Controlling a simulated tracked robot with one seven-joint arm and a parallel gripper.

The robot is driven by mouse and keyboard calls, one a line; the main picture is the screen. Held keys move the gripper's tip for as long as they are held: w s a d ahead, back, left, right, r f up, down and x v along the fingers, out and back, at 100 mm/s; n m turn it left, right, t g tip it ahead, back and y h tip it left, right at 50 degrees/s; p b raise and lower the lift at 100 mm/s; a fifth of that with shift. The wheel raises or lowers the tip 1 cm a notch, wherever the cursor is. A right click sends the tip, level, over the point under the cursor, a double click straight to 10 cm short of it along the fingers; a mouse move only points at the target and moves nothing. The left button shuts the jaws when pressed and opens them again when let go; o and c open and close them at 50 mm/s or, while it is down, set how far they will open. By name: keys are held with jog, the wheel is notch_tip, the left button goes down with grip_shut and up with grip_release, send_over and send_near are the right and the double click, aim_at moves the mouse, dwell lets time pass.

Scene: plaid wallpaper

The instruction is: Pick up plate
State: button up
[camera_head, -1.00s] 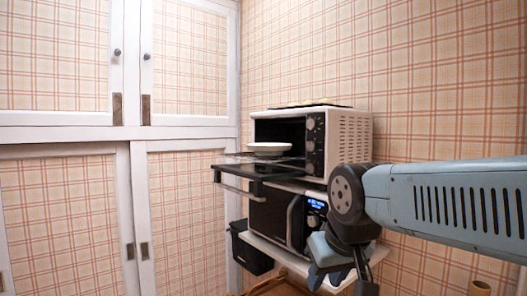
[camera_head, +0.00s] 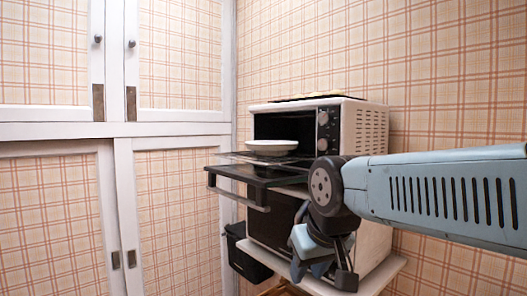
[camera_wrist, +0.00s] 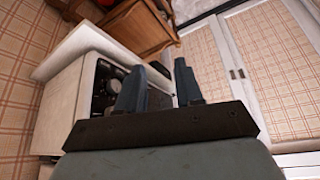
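The white plate (camera_head: 271,147) sits level at the mouth of the upper toaster oven (camera_head: 363,125), on or just above a rack. The oven's dark glass door (camera_head: 262,178) is folded down and sticks out below the plate. My gripper (camera_head: 322,277) hangs low in front of the appliances, below and to the right of the plate, and apart from it. In the wrist view my gripper (camera_wrist: 159,66) shows two fingers with a gap and nothing between them. The plate is not visible in the wrist view.
A second dark appliance (camera_head: 272,222) stands under the oven on a white shelf (camera_head: 384,276). A black bin (camera_head: 247,255) is at its lower left. White cupboards with plaid panels (camera_head: 181,190) fill the left. Flat items (camera_head: 318,96) lie on the oven top.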

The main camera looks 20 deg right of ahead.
jog(key=w+a+r+n+g+h, duration=0.1)
jog(key=w+r+n, duration=0.2)
jog(key=w+r, duration=0.5)
jog(key=w+r+n, duration=0.2)
jog(key=w+r, duration=0.2)
jog(key=r, duration=0.7)
jog(key=n+g+h, duration=0.1)
jog(key=n+g, duration=0.1)
jog(key=n, duration=0.3)
send_near(261, 148)
jog(key=x, duration=0.8)
jog(key=shift+d+r, duration=0.1)
jog(key=shift+d, duration=0.2)
jog(key=shift+s, duration=0.1)
grip_shut()
